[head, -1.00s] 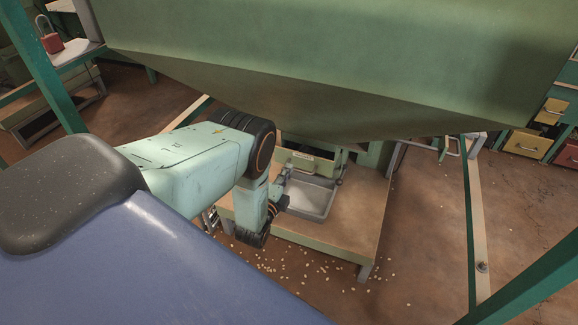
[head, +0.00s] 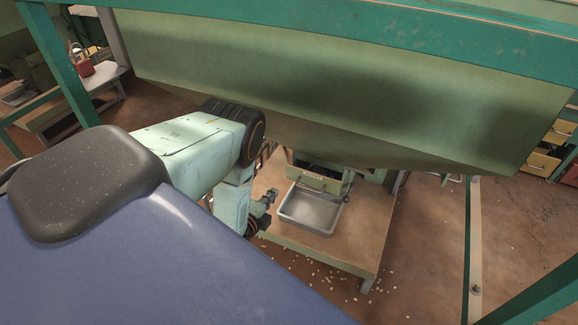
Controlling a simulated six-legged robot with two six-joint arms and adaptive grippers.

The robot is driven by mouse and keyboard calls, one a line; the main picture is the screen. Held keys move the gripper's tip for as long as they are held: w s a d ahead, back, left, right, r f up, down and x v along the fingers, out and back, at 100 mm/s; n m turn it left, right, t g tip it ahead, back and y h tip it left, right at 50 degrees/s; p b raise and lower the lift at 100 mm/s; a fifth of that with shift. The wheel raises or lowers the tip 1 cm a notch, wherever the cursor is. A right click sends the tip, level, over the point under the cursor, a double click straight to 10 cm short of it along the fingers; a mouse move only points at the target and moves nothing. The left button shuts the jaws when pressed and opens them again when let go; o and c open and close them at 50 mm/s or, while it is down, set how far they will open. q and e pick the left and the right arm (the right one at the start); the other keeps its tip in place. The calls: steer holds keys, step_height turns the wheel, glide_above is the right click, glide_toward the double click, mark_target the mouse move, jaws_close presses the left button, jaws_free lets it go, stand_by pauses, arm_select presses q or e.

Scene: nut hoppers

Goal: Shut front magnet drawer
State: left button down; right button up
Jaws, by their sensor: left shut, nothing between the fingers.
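The green drawer front (head: 324,182) with a pale label sits under the big green hopper (head: 330,90), just behind the grey metal tray (head: 310,228). The hopper hides the upper part of the drawer's housing, and I cannot tell how far the drawer stands out. My left arm comes in from the left and bends down beside the stand. My left gripper (head: 271,197) is small in view, shut and empty, left of the tray and apart from the drawer front. My right gripper is not in view.
The tray rests on a wooden-topped stand (head: 345,252). Small nuts lie scattered on the brown floor in front of it. A green frame post (head: 467,235) stands at the right and another (head: 58,65) at the left. The hopper hangs low over the stand.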

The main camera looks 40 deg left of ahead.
arm_select(q)
steer(key=b, duration=0.6)
glide_toward(293, 168)
steer(key=x, duration=0.5)
steer(key=shift+w+f, duration=0.15)
steer(key=shift+f, duration=0.1)
steer(key=shift+w+a+r, duration=0.1)
steer(key=shift+w, duration=0.5)
